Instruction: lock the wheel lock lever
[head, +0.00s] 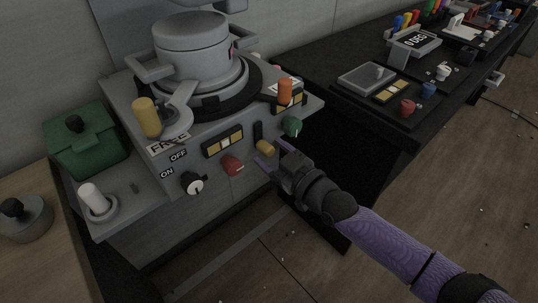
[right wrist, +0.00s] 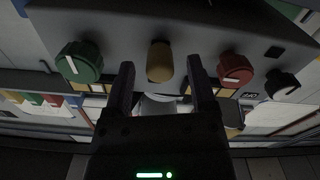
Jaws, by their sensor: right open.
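My right gripper (head: 268,154) is open at the front face of the grey console. Its fingers stand near a small yellow handle (head: 265,147) below a dark slot. In the right wrist view, this handle (right wrist: 160,62) shows between the two spread fingertips of the right gripper (right wrist: 161,70), with gaps on both sides. A larger yellow-handled lever (head: 146,117) stands on the console's top left, beside a label reading FREE. I cannot tell from any label which of the two is the wheel lock lever. My left gripper is not in view.
A red knob (head: 232,165) and a green knob (head: 292,126) flank the small handle closely. A black ON/OFF knob (head: 193,184) is farther left. An orange handle (head: 285,91) stands above. A dark desk (head: 345,107) is to the right; floor lies in front.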

